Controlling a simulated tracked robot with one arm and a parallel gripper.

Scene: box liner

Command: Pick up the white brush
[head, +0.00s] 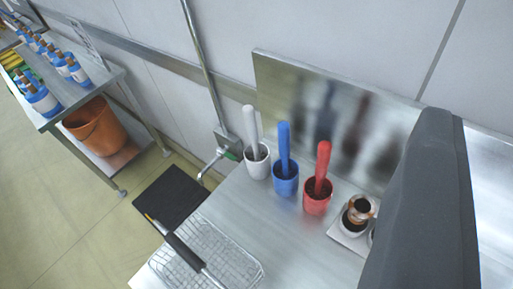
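The white brush (251,132) stands upright, handle up, in a white cup (257,162) on the metal counter. It is the leftmost of three brushes in a row, and its lower end is hidden inside the cup. A dark grey part of my arm (425,205) fills the right side of the head view. No gripper fingers show, and nothing is seen touching the white brush.
A blue brush (284,148) in a blue cup and a red brush (322,165) in a red cup stand to the right. A copper pot (361,208) is further right. A wire basket (207,255) lies in front. A metal backsplash (335,110) rises behind.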

